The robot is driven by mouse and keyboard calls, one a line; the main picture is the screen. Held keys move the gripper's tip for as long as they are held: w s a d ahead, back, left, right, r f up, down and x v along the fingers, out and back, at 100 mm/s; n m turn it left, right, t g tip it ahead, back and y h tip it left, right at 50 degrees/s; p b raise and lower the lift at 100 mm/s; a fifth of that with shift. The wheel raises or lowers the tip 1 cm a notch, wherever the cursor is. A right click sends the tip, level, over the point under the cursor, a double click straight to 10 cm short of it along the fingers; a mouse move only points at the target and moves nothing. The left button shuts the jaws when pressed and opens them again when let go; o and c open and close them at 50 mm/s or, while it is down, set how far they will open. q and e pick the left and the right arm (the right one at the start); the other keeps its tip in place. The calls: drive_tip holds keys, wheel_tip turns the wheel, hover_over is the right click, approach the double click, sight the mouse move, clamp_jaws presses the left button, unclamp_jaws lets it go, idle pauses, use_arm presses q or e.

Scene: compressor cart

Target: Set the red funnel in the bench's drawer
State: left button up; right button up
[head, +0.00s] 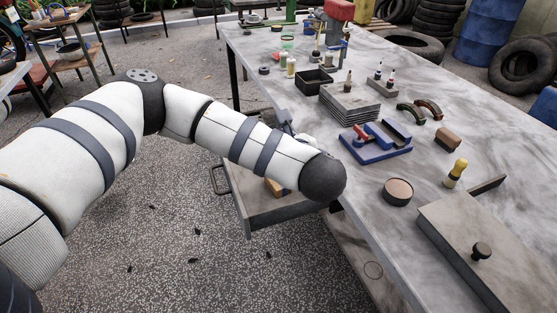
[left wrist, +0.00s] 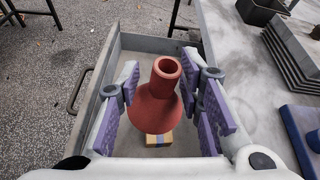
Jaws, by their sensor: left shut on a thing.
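The red funnel (left wrist: 157,108) is in the left wrist view, between the purple-padded fingers of my left gripper (left wrist: 163,104), with its narrow spout toward the top. My left gripper is shut on it. The bench's drawer (left wrist: 98,98) is pulled open below them, and the funnel appears over its inside. In the head view the drawer (head: 238,200) sticks out from the bench's left side. My left arm covers part of the drawer there and hides the funnel and fingers. My right gripper is in neither view.
A small yellowish box (left wrist: 157,141) lies in the drawer, partly behind the funnel; it also shows in the head view (head: 273,187). The grey bench (head: 355,203) holds a blue-and-red tool (head: 376,153), stacked plates (head: 348,105) and a dark bin (head: 314,84).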

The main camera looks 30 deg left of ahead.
use_arm(q)
drive_tip(key=w+a+f+b, duration=0.1)
drive_tip(key=w+a+f, duration=0.3)
drive_tip(key=w+a+f+b, duration=0.2)
drive_tip(key=w+a+f, duration=0.2)
drive_tip(key=w+f, duration=0.1)
drive_tip(key=shift+w+a+f, duration=0.1)
drive_tip(key=shift+w+a, duration=0.15)
drive_tip(key=shift+a, duration=0.1)
drive_tip(key=f, duration=0.3)
drive_tip(key=shift+w+a+f+b, duration=0.3)
drive_tip(key=shift+f+b, duration=0.05)
drive_tip(key=shift+f, duration=0.05)
clamp_jaws()
drive_tip(key=o, duration=1.2)
unclamp_jaws()
drive_tip(key=shift+o, duration=0.2)
drive_tip(key=shift+r, duration=0.1)
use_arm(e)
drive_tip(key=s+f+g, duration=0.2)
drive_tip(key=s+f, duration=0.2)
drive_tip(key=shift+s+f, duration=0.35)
